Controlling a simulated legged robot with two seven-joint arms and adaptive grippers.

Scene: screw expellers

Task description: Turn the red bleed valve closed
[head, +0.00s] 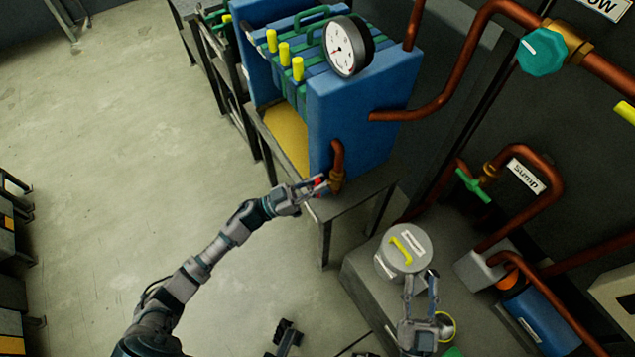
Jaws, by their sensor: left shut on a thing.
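The red bleed valve (319,182) is a small red handle on a brass fitting (337,183) at the low end of a short copper pipe. The pipe comes out of the front of the blue press (362,112). My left gripper (317,188) is shut on the red valve, and its fingers hide most of the handle. How far the valve is turned cannot be made out. My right gripper (421,281) is open and empty, with its fingers apart just below the grey lidded pot.
The grey pot (416,241) with a yellow handle stands on a grey block. A round gauge (348,47) tops the press. A teal valve (541,52), a green valve (473,186) and copper pipes fill the right.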

